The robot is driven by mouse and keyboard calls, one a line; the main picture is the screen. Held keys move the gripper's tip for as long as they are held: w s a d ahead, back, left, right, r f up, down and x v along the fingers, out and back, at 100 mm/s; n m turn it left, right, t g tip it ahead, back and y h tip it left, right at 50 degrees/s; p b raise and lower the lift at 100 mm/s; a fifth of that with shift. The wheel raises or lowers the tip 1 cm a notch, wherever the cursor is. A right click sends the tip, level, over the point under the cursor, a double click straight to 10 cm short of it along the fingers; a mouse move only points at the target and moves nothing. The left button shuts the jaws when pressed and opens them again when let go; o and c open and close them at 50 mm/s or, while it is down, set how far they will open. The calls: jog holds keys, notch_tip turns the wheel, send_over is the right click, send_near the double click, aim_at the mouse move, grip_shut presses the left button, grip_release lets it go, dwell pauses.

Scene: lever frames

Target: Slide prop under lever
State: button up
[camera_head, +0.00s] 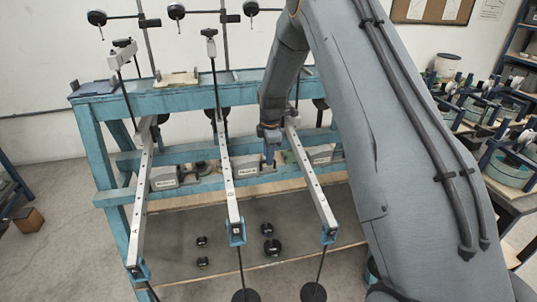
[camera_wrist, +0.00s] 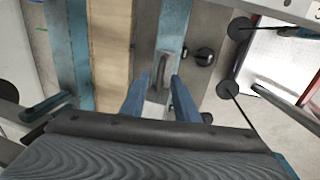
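Three long metal levers slope from the blue frame toward me in the head view: a left lever (camera_head: 143,195), a middle lever (camera_head: 227,175) and a right lever (camera_head: 312,180). Grey labelled blocks, apparently the props, sit on the shelf behind them: one at left (camera_head: 163,177), one in the middle (camera_head: 245,165) and one at right (camera_head: 320,154). My gripper (camera_head: 270,155) hangs between the middle and right levers, close to the middle block. In the wrist view my gripper (camera_wrist: 160,85) has its blue fingers apart. A grey curved handle (camera_wrist: 161,70) shows between or just beyond the fingertips, with no visible grip.
The blue frame's top beam (camera_head: 155,101) runs behind the levers. Round weights hang on rods from the lever ends, including one at right (camera_head: 313,292). Small black weights (camera_head: 272,247) rest on the lower board (camera_head: 185,225). A bench with equipment (camera_head: 490,110) stands at right.

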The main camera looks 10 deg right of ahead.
jog(key=shift+w+f, duration=0.1)
jog(key=shift+f, duration=0.35)
grip_shut()
